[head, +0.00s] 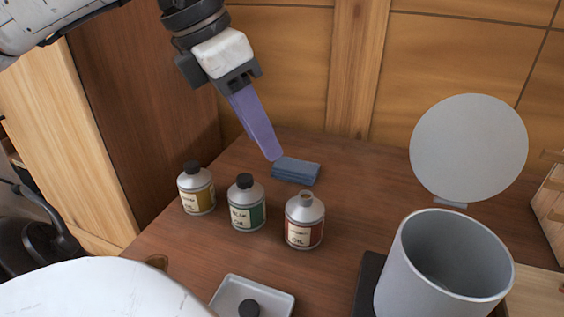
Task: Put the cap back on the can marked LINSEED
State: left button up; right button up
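Three small grey metal cans stand in a row on the brown bench. The right can, with a red label (303,233), has no cap and its bare neck shows. The middle can, with a green label (247,215), and the left can, with a yellow label (196,199), wear black caps. The labels end in OIL; their first words are too small to read surely. A loose black cap (249,308) lies in a shallow pale tray (281,301) at the bottom edge. My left gripper (271,154) points down with long purple fingers, seen side-on, above and behind the cans. My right gripper is out of view.
A folded blue cloth (296,172) lies behind the cans, near the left fingertips. A large grey pot (405,270) stands at right, with a round grey disc (468,150) upright behind it. A wooden panel wall (290,70) closes the back. Bench left of the tray is mostly clear.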

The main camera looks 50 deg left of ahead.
aim_at(304, 213)
jog(key=u, duration=1.2)
